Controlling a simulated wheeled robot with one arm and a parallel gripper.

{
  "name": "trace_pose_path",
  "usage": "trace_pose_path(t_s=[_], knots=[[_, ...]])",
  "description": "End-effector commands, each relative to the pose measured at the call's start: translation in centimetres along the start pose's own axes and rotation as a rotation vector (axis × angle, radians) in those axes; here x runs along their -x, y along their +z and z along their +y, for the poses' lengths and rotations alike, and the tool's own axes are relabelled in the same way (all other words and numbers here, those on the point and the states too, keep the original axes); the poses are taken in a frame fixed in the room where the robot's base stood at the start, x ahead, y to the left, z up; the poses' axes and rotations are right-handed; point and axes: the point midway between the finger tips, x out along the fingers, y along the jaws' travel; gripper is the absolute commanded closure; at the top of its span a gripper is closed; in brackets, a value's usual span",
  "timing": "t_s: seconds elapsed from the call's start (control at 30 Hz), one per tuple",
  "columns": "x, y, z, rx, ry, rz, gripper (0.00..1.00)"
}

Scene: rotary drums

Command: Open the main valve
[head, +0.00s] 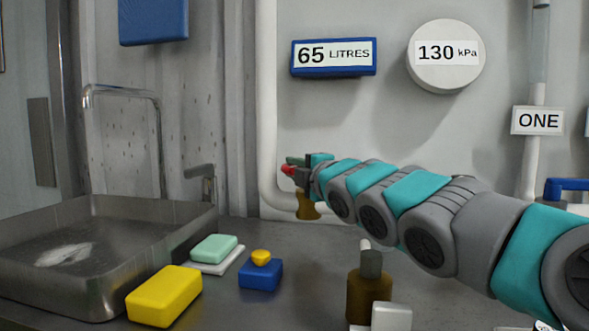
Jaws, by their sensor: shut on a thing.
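My gripper (294,168), at the end of my arm reaching in from the right, is shut on a small red handle (288,170). The handle's red tip shows at the left of the jaws; the rest is hidden by them. A brass valve body (307,206) shows just below the gripper, by the foot of the white pipe (267,110) on the wall. No label naming the main valve is visible, and the handle's exact angle cannot be told.
A steel sink (120,215) with a tap is at left. A yellow sponge (164,296), green soap (214,248), blue block with yellow knob (261,274) and brown bottle (368,295) stand on the counter. The wall shows "65 LITRES" (333,57), "130 kPa" (445,55) and "ONE" (537,121).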

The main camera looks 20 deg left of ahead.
Motion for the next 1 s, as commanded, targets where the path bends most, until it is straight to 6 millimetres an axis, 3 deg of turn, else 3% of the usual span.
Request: trace_pose_path(t_s=[1.0], knots=[[0.32,-0.12,-0.18,-0.002,-0.005,0.114,1.00]])
